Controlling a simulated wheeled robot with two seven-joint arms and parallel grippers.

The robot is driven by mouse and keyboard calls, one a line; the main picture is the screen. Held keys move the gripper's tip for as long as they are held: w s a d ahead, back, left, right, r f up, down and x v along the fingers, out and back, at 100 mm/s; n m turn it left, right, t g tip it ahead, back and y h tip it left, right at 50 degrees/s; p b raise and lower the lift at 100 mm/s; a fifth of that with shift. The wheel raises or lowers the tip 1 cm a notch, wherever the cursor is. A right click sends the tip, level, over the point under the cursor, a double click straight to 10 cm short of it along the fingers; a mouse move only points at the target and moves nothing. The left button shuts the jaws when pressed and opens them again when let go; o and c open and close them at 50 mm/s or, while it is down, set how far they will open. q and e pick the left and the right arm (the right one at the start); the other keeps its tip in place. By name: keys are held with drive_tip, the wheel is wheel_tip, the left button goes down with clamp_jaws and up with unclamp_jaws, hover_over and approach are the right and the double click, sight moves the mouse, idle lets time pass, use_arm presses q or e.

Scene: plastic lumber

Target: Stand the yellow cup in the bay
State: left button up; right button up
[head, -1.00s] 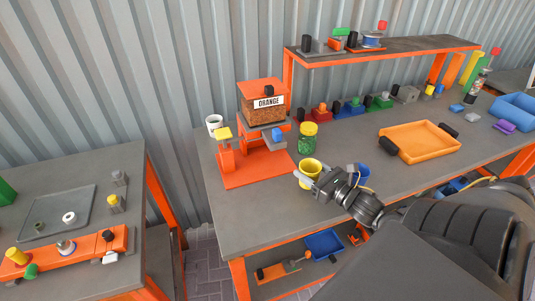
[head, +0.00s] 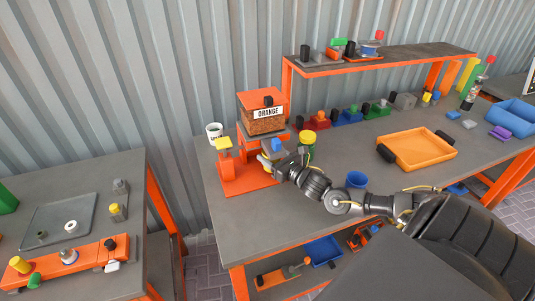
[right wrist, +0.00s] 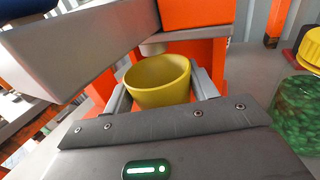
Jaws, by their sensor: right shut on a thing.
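My right gripper (head: 270,165) is shut on the yellow cup (right wrist: 158,82), one finger on each side in the right wrist view. The cup is upright and its open mouth looks empty. In the head view my gripper hides most of it. The orange dispenser (head: 232,184), labelled ORANGE, stands at the table's left end. The cup is at the front of its bay, close below a pale spout (right wrist: 154,47), with orange walls behind. I cannot tell whether the cup touches the bay's floor. My left gripper is not in view.
A green jar with a yellow lid (head: 307,146) stands close right of my gripper, also in the right wrist view (right wrist: 298,108). A blue cup (head: 356,179) and an orange tray (head: 417,146) are farther right.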

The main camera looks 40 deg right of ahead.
drive_tip(key=w, duration=0.3)
drive_tip(key=shift+w+a+r+p, duration=0.1)
drive_tip(key=shift+r+p, duration=0.1)
drive_tip(key=shift+p, duration=0.1)
drive_tip(key=shift+f, duration=0.95)
drive_tip(key=shift+s, duration=0.2)
drive_tip(key=shift+f, duration=0.15)
drive_tip(key=o, duration=1)
